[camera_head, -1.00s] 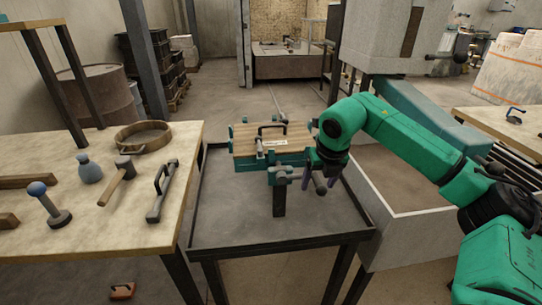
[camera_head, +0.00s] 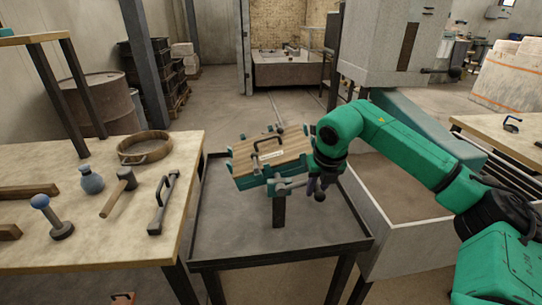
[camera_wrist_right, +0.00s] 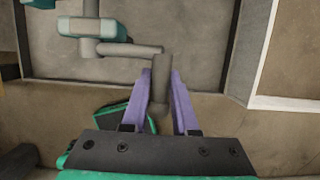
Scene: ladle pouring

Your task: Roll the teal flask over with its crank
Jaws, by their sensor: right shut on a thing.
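The teal flask (camera_head: 252,181) is a box with teal sides and a wooden board (camera_head: 272,153) on top, carried on a dark post (camera_head: 279,211) over a black tray table. My right gripper (camera_head: 317,188) is shut on the handle, which stands between the purple fingers (camera_wrist_right: 160,90) in the wrist view. My left gripper is out of view.
The black tray table (camera_head: 225,250) is otherwise bare. A sand-filled bin (camera_head: 395,190) stands right of the table, under my right arm.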

